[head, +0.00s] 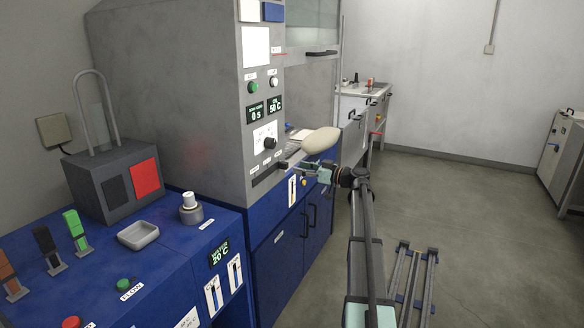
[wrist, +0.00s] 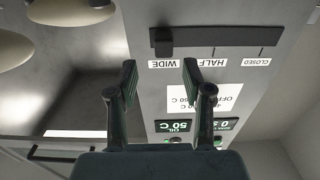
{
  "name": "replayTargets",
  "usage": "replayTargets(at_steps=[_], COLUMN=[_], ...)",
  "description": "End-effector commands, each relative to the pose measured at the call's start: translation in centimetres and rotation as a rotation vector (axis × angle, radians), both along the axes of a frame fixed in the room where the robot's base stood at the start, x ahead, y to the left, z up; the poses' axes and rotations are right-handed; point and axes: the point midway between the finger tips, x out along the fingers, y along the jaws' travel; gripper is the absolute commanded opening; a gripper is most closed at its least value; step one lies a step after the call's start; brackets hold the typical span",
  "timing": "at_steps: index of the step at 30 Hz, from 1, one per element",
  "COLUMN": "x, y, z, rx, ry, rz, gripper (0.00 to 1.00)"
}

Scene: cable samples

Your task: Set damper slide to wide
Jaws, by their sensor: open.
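The damper slide is a dark slot (wrist: 225,37) on the grey panel, with labels WIDE, HALF and CLOSED, upside down in the wrist view. Its dark knob (wrist: 163,42) stands at the slot's end by the WIDE label (wrist: 164,64). In the head view the slot (head: 264,176) is low on the front of the grey cabinet. My gripper (wrist: 160,78) is open, with nothing between its fingers. In the wrist view its fingertips point toward the knob and appear short of it. In the head view my gripper (head: 303,168) is close to the panel, and fine contact is unclear.
A cream rounded object (head: 320,140) is just above my gripper in the head view. The panel carries an oil display (wrist: 174,126), a dial (head: 269,143) and buttons. A blue bench (head: 165,245) with a small tray (head: 138,235) is at left. Open floor (head: 480,220) lies at right.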

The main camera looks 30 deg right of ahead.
Motion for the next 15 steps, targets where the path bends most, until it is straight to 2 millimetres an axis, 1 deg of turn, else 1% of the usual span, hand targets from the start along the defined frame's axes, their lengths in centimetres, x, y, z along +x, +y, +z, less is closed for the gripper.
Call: replayTargets(at_steps=[1,6,10,15], x=[-1.0,-3.3,-4.4,-4.9], y=[-0.6,-2.1,-2.9,-3.2], z=[0.0,0.0,0.1,0.1], rx=[0.000,0.001,0.001,0.001], ry=[0.000,-0.001,-0.001,-0.001], rz=[-0.003,-0.003,-0.002,-0.001], gripper=[0.50,0.50,0.50,0.50])
